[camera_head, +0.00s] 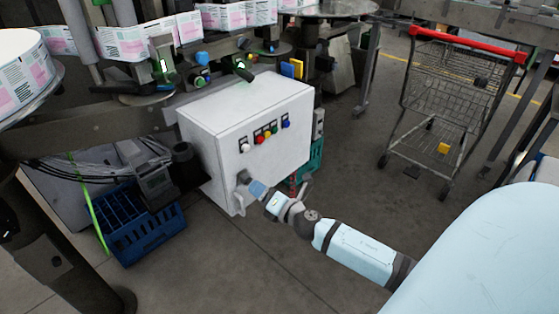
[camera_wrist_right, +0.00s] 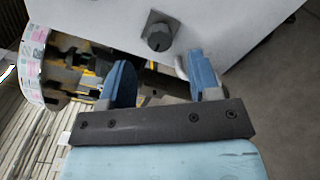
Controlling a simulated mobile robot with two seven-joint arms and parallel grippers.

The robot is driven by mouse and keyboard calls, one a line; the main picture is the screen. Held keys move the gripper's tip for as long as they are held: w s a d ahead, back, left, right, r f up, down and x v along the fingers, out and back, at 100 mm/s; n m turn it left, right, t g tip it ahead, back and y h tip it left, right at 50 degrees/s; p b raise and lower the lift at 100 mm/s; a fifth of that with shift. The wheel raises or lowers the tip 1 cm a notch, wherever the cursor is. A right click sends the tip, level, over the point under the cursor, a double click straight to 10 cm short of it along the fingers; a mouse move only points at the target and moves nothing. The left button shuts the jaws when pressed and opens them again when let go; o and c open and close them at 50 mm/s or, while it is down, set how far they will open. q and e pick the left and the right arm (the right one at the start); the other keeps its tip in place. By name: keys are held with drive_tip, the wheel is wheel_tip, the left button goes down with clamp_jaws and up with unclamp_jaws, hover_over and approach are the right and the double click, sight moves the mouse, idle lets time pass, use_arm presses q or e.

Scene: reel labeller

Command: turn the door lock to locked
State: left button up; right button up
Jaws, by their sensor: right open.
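The white cabinet (camera_head: 215,150) stands in the middle of the head view. The door lock (camera_wrist_right: 158,36) shows in the right wrist view as a dark round knob on a grey square plate on the white panel. I cannot read the lock's position.
Coloured buttons (camera_head: 265,134) line the cabinet's upper front. A blue crate (camera_head: 145,232) is on the floor to the left, and a green crate (camera_head: 316,158) stands behind the cabinet's right side. A shopping cart (camera_head: 450,95) is at the back right. The floor in front is clear.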

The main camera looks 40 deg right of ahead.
use_arm(q)
drive_tip(key=shift+d+r+b, duration=0.1)
drive_tip(key=shift+b, duration=0.25)
use_arm(e)
drive_tip(key=s, duration=0.8)
drive_tip(key=shift+d, duration=0.3)
drive_tip(key=s+a+f+m+g+y, duration=0.1)
drive_tip(key=s+a+f+m+g, duration=0.4)
drive_tip(key=a+m, duration=0.55)
drive_tip(key=s+a+f+m+g+y, duration=0.1)
drive_tip(key=s+a+f+m, duration=0.1)
drive_tip(key=s+a+m, duration=0.8)
use_arm(q)
wheel_tip(320, 180, up, 16)
drive_tip(key=s+a+y+p, duration=0.1)
drive_tip(key=a+p, duration=0.1)
drive_tip(key=p, duration=2.4)
drive_tip(key=shift+s+a+r+g, duration=0.15)
drive_tip(key=shift+s+r+g, duration=0.05)
drive_tip(key=shift+s+g, duration=0.1)
use_arm(e)
wheel_tip(320, 180, up, 17)
drive_tip(key=w+d+m+g, duration=0.1)
drive_tip(key=d+m, duration=0.1)
drive_tip(key=shift+d, duration=0.35)
use_arm(q)
drive_tip(key=shift+r, duration=0.2)
use_arm(e)
drive_tip(key=shift+w, duration=0.15)
